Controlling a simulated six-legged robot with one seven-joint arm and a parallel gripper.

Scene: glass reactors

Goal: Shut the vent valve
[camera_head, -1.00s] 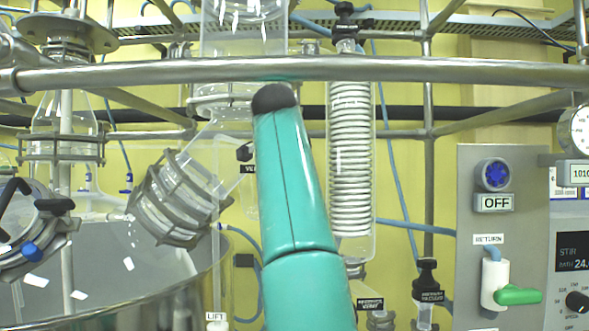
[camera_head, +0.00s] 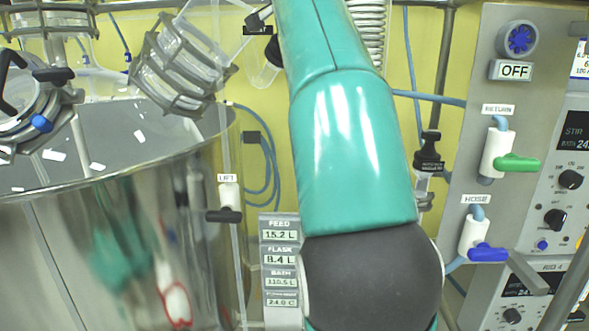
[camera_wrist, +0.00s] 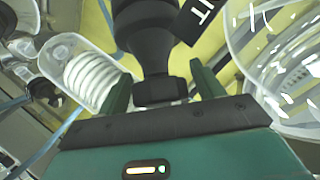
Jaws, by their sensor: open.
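My gripper (camera_wrist: 161,84) is open in the wrist view, with its two dark green fingers apart. A black valve (camera_wrist: 150,35) with a stem and a hexagonal lower end stands between and beyond the fingers. I cannot tell if the fingers touch it. A black tag (camera_wrist: 198,18) beside it shows the end of a word in white letters that looks like "NT", fitting the vent valve. In the head view my teal arm covers the area to the right of a small black tag (camera_head: 257,30), and my gripper is out of frame. The valve's handle position cannot be made out.
A coiled glass condenser (camera_wrist: 88,78) is left of the fingers, and a large clear glass vessel (camera_wrist: 290,65) is close on the right. In the head view, a control panel (camera_head: 530,190) with green and blue valves stands right, and a steel bath (camera_head: 110,200) left.

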